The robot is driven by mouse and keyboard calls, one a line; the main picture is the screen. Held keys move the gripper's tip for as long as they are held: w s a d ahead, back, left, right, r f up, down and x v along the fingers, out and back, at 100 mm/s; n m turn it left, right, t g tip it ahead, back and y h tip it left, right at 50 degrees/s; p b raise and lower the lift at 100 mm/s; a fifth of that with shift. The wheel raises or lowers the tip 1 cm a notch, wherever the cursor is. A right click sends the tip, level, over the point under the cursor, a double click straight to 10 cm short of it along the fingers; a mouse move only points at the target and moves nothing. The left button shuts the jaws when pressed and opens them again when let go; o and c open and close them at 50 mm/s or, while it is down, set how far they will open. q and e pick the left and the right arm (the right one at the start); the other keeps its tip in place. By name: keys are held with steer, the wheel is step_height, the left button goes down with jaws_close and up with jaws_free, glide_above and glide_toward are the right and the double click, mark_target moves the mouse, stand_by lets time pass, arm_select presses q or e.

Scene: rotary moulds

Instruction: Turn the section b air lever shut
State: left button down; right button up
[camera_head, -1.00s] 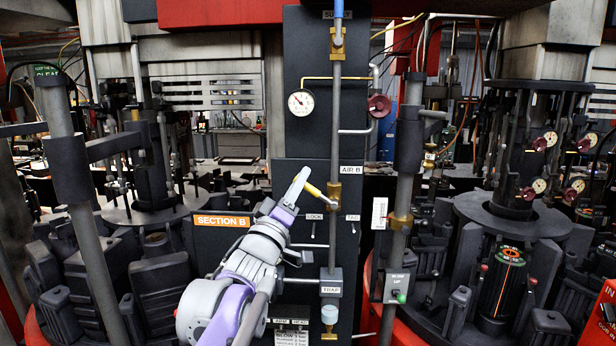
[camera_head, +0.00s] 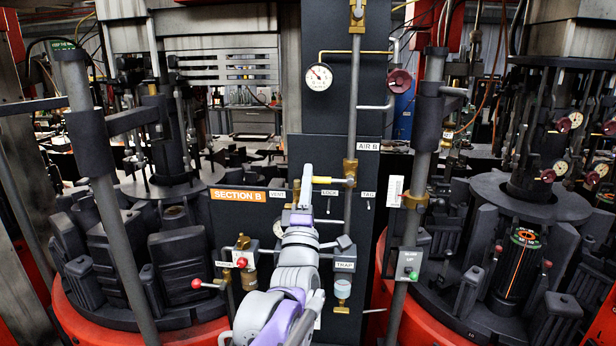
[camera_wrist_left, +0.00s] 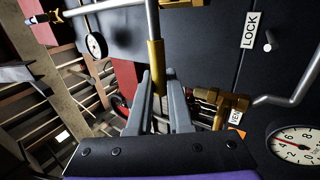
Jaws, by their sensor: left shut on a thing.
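The section B air lever (camera_head: 325,180) has a yellow sleeve and a bare metal arm. In the head view it runs left, nearly level, from the brass valve (camera_head: 349,168) under the AIR B label, crosswise to the upright pipe. My left gripper (camera_head: 306,181) is at the lever's left end, shut on its yellow sleeve. In the left wrist view the sleeve (camera_wrist_left: 155,55) comes in between the grey fingers of the gripper (camera_wrist_left: 158,85). The fingers hide the sleeve's end in the head view. My right gripper shows in neither view.
A round gauge (camera_head: 318,77) and a dark red knob (camera_head: 399,80) sit above on the dark panel. The orange SECTION B label (camera_head: 248,195) is left of my gripper. A red-tipped handle (camera_head: 197,283) and the trap bowl (camera_head: 342,288) are lower down.

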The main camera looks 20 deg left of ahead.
arm_select(q)
steer(key=shift+f, duration=0.1)
stand_by(0.3)
steer(key=c, duration=0.8)
jaws_free()
steer(key=shift+c, duration=0.2)
steer(key=b+v, duration=0.1)
steer(key=v, duration=1)
steer(key=shift+b, duration=0.35)
steer(key=shift+w+d, duration=0.1)
